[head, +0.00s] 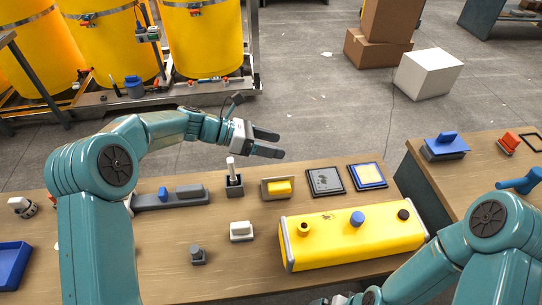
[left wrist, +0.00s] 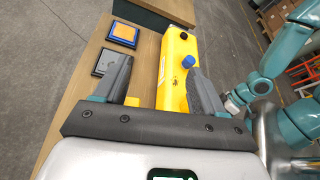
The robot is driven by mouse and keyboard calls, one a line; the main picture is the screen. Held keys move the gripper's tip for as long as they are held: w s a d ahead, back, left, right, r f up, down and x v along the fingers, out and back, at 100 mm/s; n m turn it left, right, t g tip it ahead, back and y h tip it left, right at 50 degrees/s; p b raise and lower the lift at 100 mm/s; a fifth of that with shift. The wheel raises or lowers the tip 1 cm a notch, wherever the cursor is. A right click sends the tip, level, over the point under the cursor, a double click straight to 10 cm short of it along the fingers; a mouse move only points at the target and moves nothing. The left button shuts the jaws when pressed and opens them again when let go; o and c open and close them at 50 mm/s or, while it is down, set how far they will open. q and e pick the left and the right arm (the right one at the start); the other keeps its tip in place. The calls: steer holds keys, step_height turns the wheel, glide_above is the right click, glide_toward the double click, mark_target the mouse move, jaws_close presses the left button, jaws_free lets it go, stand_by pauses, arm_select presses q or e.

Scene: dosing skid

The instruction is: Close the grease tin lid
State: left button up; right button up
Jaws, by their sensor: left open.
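No tin labelled as grease shows clearly. A small yellow block with a metal-coloured plate (head: 264,189) at its back stands on the bench and may be the tin with its lid; I cannot tell the lid's angle. Part of its yellow also shows in the left wrist view (left wrist: 131,102), low between the fingers and partly hidden by the gripper. My left gripper (head: 268,143) is open and empty, above the bench's far edge, pointing right, apart from the block. My right gripper (left wrist: 236,103) shows small in the left wrist view; its jaws are unclear.
A yellow tank (head: 350,240) with a blue knob (head: 357,218) lies right of the block. Dark (head: 325,181) and blue-edged (head: 367,175) square pads lie beside it. A grey holder (head: 234,186) with an upright white piece stands left. A white-topped block (head: 241,231) is nearer.

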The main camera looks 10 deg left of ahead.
arm_select(q)
steer(key=shift+r, duration=0.7)
